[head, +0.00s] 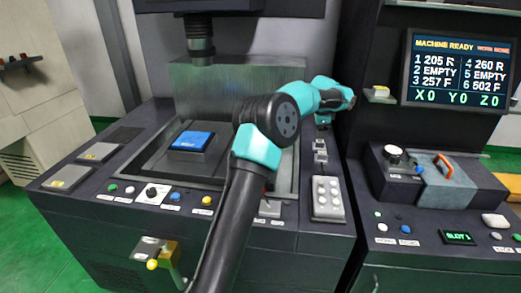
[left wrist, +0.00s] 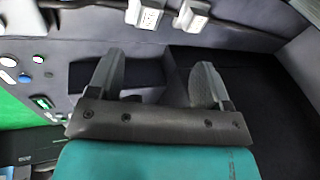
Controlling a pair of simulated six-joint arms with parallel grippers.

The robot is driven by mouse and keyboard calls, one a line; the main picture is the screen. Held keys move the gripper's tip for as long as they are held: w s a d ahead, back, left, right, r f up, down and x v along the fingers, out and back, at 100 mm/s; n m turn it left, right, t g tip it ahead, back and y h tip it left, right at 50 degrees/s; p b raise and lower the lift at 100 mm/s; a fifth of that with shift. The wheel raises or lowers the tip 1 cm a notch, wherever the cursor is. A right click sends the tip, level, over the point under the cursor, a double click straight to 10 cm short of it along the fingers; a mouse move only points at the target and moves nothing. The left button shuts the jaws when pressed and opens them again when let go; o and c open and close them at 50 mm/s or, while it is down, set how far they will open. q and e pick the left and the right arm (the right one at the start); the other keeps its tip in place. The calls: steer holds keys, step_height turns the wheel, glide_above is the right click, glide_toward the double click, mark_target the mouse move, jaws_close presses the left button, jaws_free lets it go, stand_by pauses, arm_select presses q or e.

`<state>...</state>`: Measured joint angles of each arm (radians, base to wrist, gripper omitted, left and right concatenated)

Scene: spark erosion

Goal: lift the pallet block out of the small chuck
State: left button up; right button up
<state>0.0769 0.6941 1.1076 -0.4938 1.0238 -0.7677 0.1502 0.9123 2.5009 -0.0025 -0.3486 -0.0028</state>
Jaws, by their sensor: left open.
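A blue square block (head: 193,140) sits on a dark plate inside the recessed work area of the left machine, in the head view. No label shows whether this is the pallet block, and I cannot pick out the small chuck with certainty. My left arm crosses the head view, its wrist over the right edge of the left machine. My left gripper (left wrist: 158,62) is open, its two fingers wide apart with nothing between them, above dark machine surfaces. The blue block is not in the left wrist view. My right gripper is not in view.
The right machine carries a white knob (head: 393,151), an orange handle (head: 444,165) on a grey cover and a screen (head: 459,68). A spindle head (head: 199,50) hangs above the work area. White switch boxes (left wrist: 145,14) lie beyond my left fingers. A yellow block (head: 170,250) sticks out in front.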

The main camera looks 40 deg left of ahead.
arm_select(q)
steer(key=s+a+r+g, duration=0.2)
steer(key=s+a+r, duration=0.1)
steer(key=s+a, duration=0.5)
steer(key=s+a+r+m+g, duration=0.1)
steer(key=s+a+r, duration=0.3)
steer(key=s+a, duration=0.4)
steer(key=a+g, duration=0.1)
steer(key=a, duration=0.4)
steer(key=shift+s+r+m, duration=0.2)
steer(key=shift+m, duration=0.1)
steer(key=f, duration=0.8)
steer(key=a+f, duration=0.1)
steer(key=f, duration=0.3)
steer(key=shift+s+f, duration=0.1)
steer(key=shift+s, duration=0.25)
steer(key=shift+a+f, duration=0.15)
steer(key=shift+f, duration=2.45)
